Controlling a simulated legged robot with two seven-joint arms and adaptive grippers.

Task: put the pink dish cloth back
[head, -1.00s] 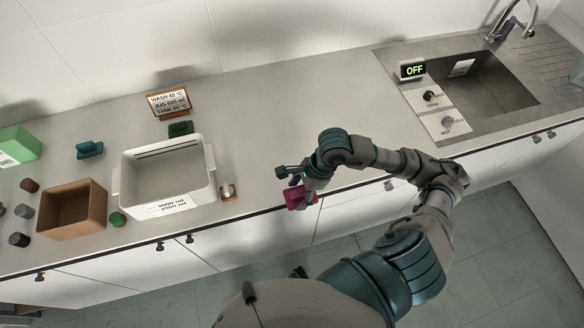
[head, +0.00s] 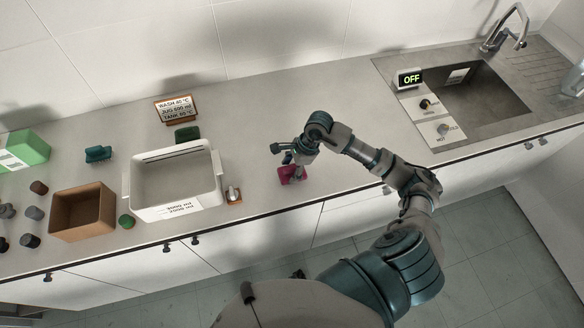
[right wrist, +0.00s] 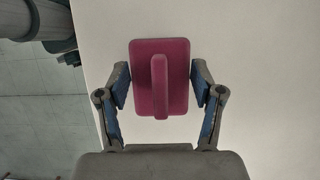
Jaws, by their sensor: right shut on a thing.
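The pink dish cloth (head: 292,174) is at the counter's front part, right of the white tub. In the right wrist view the cloth (right wrist: 160,78) is a flat pink pad with a raised ridge down its middle, lying between the two blue-lined fingers. My right gripper (head: 290,165) is shut on it, and it also shows in the right wrist view (right wrist: 160,92). In the head view the cloth is low at the counter top; whether it touches the surface I cannot tell. My left gripper is not in view.
A brown box (head: 112,213) and a sign (head: 175,109) are farther left. The sink (head: 470,100) is at the right. Bare counter (head: 290,110) lies behind the gripper.

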